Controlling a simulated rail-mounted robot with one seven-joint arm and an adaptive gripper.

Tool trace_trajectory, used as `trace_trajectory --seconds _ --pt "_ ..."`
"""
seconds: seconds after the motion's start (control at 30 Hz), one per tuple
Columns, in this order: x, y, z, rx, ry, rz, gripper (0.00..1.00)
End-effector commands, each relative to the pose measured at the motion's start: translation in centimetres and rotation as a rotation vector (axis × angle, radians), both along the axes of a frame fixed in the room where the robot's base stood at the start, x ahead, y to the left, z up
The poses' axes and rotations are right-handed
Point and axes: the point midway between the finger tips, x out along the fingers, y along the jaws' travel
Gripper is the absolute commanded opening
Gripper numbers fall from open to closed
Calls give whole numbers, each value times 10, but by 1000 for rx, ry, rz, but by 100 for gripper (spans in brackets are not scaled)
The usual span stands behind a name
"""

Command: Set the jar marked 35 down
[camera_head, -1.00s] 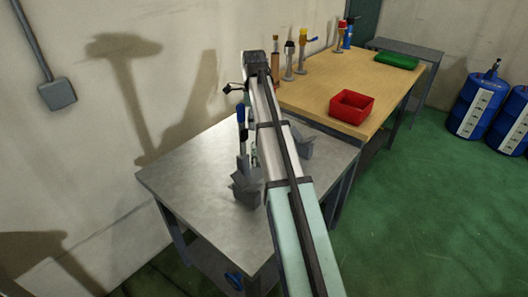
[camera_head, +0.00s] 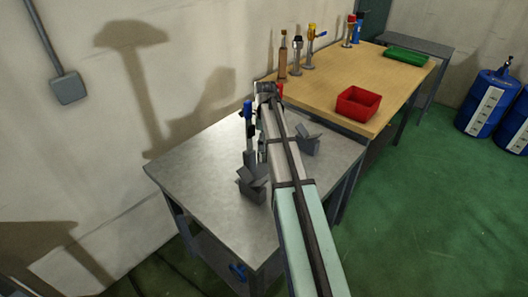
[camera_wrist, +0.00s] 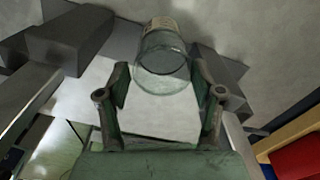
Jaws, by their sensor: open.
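A clear glass jar (camera_wrist: 163,65) with a pale label near its far end shows in the wrist view; I cannot read the label. The jar is by the metal table (camera_head: 190,165), between grey blocks. My gripper (camera_wrist: 160,72) is open, with one green-grey finger on each side of the jar's near end. I see a gap between the jar and each finger. I cannot tell whether the jar's base rests on a surface.
Grey blocks stand on the metal table, at the left (camera_head: 252,188) and right (camera_head: 308,143) of my arm. A blue-topped stand (camera_head: 248,125) is close to my arm's left side. A wooden table with a red bin (camera_head: 358,103) lies beyond. The metal table's left part is clear.

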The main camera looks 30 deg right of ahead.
Motion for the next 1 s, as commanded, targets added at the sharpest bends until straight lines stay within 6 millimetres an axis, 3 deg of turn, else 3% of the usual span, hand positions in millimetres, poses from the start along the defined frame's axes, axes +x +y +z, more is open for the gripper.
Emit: trace_trajectory --seconds 0.27,0.6,0.87,1.0 --pt "2 1 -12 0 0 1 66" --pt "5 2 -51 1 1 0 66" --pt "6 2 -54 0 0 0 66" --pt "6 2 -54 0 0 0 19"
